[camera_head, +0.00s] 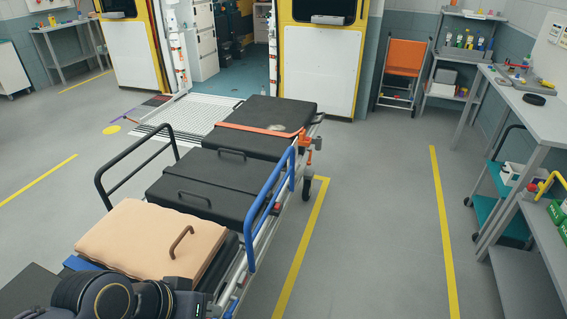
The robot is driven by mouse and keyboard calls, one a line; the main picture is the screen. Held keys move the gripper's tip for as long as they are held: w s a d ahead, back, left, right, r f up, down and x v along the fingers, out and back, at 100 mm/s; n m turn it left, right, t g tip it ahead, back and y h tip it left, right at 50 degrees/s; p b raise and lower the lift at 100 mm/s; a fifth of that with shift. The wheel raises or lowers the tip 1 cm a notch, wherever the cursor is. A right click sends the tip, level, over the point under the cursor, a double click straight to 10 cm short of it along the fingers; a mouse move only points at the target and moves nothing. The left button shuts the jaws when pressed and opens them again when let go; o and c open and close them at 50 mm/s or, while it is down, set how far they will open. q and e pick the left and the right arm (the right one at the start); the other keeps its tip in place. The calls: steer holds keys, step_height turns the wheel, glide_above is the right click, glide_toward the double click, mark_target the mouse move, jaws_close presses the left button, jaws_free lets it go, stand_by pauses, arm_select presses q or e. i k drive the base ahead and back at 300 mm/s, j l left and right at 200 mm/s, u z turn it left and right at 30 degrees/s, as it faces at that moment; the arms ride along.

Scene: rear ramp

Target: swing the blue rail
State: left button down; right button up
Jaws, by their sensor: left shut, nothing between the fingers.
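The blue rail (250,245) is a looped tube standing raised along the right side of a wheeled stretcher (232,183) with black pads. Red-orange fittings show near its far end. My left gripper (188,288) is at the bottom left, below the tan pillow (150,240) on the stretcher's near end. It is shut and empty, apart from the blue rail and to its left. Its fingertips are hard to make out against the dark parts of my arm. My right gripper is not in view.
A black rail (137,180) stands on the stretcher's left side. An orange strap (255,129) crosses the far pad. Behind it are a ramp (190,115) and an open yellow vehicle. The floor right of the stretcher is clear up to a workbench (535,110) and a teal cart (490,190).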

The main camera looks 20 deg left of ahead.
mark_target(249, 239)
steer(key=i, duration=1.25)
